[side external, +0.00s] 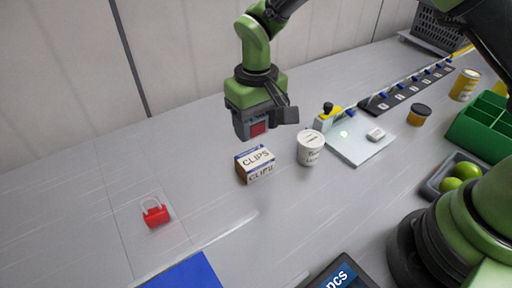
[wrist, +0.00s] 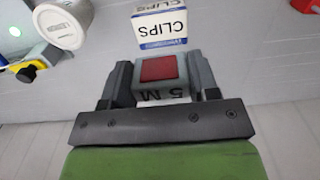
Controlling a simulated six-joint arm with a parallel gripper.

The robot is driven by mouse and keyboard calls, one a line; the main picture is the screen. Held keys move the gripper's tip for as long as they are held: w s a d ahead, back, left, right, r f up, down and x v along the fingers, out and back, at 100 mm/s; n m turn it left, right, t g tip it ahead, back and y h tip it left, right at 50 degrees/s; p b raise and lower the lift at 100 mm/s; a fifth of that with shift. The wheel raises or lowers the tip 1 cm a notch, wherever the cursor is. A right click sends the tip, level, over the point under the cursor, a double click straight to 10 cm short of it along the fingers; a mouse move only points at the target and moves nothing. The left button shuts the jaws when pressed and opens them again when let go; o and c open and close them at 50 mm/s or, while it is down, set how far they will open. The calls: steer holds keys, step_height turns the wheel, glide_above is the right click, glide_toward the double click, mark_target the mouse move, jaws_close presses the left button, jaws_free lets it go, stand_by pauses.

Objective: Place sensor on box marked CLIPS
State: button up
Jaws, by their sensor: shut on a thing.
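The box marked CLIPS (side external: 255,164) is a small white, blue and brown carton standing on the grey table. It also shows at the top of the wrist view (wrist: 160,26), just beyond the fingertips. My gripper (side external: 262,127) is in the air above and slightly behind the box, apart from it. It is shut on the sensor (wrist: 160,76), a grey block with a red square face. The sensor also shows between the fingers in the side view (side external: 258,129). Part of the sensor is hidden by the fingers.
A white lidded tub (side external: 310,148) stands right of the box. Beyond it are a glass plate (side external: 358,146) with a small white item and a yellow device (side external: 326,117). A red padlock-like object (side external: 155,214) lies at left. The table between it and the box is clear.

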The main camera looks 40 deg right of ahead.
mark_target(256, 137)
steer(key=shift+f, duration=2.8)
steer(key=o, duration=0.9)
steer(key=shift+f, duration=0.15)
